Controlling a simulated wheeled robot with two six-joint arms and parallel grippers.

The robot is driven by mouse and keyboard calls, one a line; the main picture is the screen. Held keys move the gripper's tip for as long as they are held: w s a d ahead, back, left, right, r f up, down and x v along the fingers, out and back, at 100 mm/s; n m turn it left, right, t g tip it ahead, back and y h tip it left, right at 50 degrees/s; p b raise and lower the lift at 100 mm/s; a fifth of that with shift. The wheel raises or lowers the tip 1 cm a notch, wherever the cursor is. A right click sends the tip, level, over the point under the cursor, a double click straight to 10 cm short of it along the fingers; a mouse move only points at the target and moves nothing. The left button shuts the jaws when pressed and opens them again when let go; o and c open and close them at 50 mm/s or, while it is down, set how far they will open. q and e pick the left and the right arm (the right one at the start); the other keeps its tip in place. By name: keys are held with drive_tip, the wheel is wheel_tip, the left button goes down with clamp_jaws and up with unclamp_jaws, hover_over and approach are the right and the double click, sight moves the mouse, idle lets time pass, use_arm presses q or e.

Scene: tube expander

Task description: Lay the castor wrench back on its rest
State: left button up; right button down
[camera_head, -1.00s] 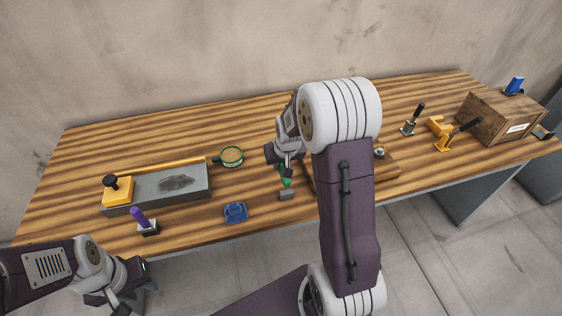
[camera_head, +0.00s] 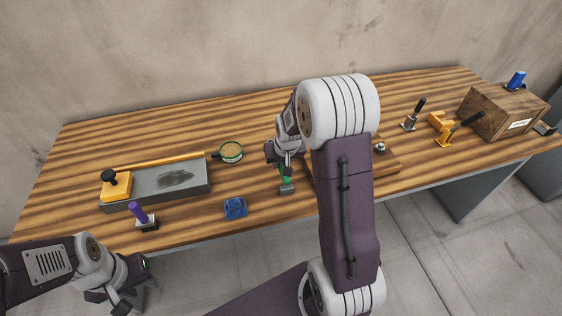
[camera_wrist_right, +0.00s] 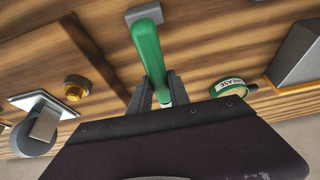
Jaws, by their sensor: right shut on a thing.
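The castor wrench appears as a green handle (camera_wrist_right: 149,52) in the right wrist view, running from between my right gripper's fingers (camera_wrist_right: 165,88) to a grey block at its far end (camera_wrist_right: 143,13). The fingers are shut on the green handle. In the head view, my right gripper (camera_head: 285,158) is low over the middle of the table, with the green handle (camera_head: 286,178) just below it and the grey block (camera_head: 287,190) near the front edge. I cannot tell whether this block is the wrench's head or its rest. My left gripper (camera_head: 118,297) is off the table's front edge, its opening unclear.
A green-rimmed round tin (camera_head: 231,151), a blue part (camera_head: 235,208) and a grey tray (camera_head: 165,182) lie left of my right gripper. A wooden board (camera_head: 388,170) is partly behind my right arm. A wooden box (camera_head: 500,112) stands far right on the table.

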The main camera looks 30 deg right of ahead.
drive_tip(key=shift+f+b, duration=0.75)
drive_tip(key=shift+f, duration=0.3)
drive_tip(key=c, duration=1.1)
unclamp_jaws()
drive_tip(key=shift+c, duration=0.2)
drive_tip(key=shift+r, duration=0.1)
drive_tip(key=p+v, duration=0.6)
drive_tip(key=v, duration=0.2)
